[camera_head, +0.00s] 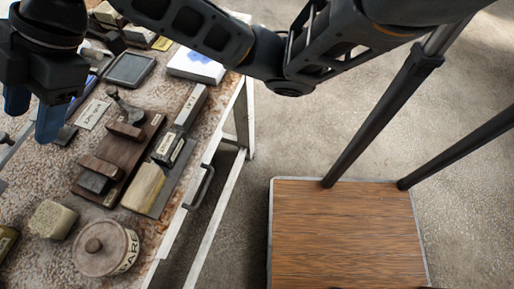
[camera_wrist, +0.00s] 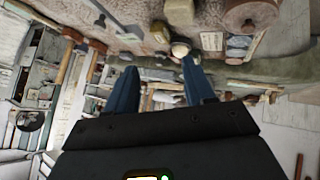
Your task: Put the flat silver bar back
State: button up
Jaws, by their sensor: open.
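My gripper (camera_head: 32,115) hangs over the table's left side with its blue fingers apart and nothing between them. The open fingers also show in the wrist view (camera_wrist: 160,88). A thin silver-grey strip (camera_head: 16,147) lies at the left edge of the head view, below my gripper and partly cut off. It may be the flat silver bar, but I cannot tell. A dark wooden rack (camera_head: 142,141) with several blocks stands right of my gripper. A long grey bar (camera_head: 190,106) lies along a grey board beside the rack.
A round lidded pot (camera_head: 106,249) and a pale rough block (camera_head: 53,219) stand at the near side. A dark tray (camera_head: 130,68), a white-and-blue box (camera_head: 197,66) and a paper label (camera_head: 92,114) lie farther back. Open floor (camera_head: 330,140) lies right of the table.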

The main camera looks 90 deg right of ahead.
jog(key=w+a+r+m+t+y, duration=0.3)
jog(key=w+a+r+m+t, duration=0.15)
jog(key=a+r+t, duration=0.35)
jog(key=s+f+m+h, duration=0.9)
jog(key=s+f+m, duration=0.4)
jog(key=s+f, duration=0.4)
jog(key=s+d+n, duration=0.2)
jog(key=s+d, duration=0.1)
jog(key=s, duration=0.6)
jog(key=s+d+n, duration=0.2)
jog(key=s+d, duration=0.2)
jog(key=s, duration=0.5)
jog(key=shift+s+d+f, duration=0.15)
jog(key=shift+s+f, duration=0.05)
jog(key=shift+f, duration=0.05)
